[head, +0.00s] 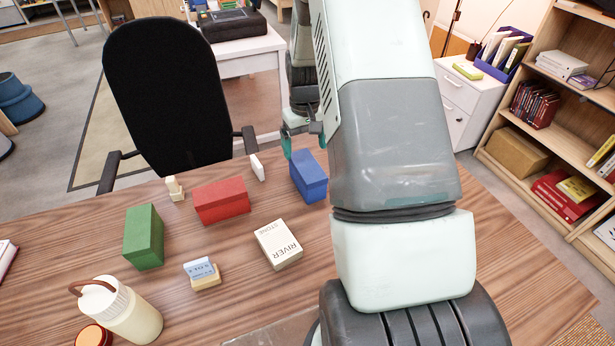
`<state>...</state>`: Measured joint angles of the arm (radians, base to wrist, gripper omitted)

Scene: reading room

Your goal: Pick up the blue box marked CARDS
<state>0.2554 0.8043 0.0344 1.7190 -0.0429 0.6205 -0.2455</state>
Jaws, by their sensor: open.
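A blue box (309,176) stands on the wooden table near its far edge, just left of my arm. No CARDS marking on it can be read from here. My gripper (303,143) is open, beyond and slightly above the blue box in the picture. One teal finger shows by the box's far left corner; the other is partly hidden behind my arm. I cannot tell whether the fingers touch the box. Nothing shows between them.
A red box (221,200), small white box (257,167) and wooden piece (175,187) stand nearby. A black chair (165,95) stands beyond the table (90,235).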

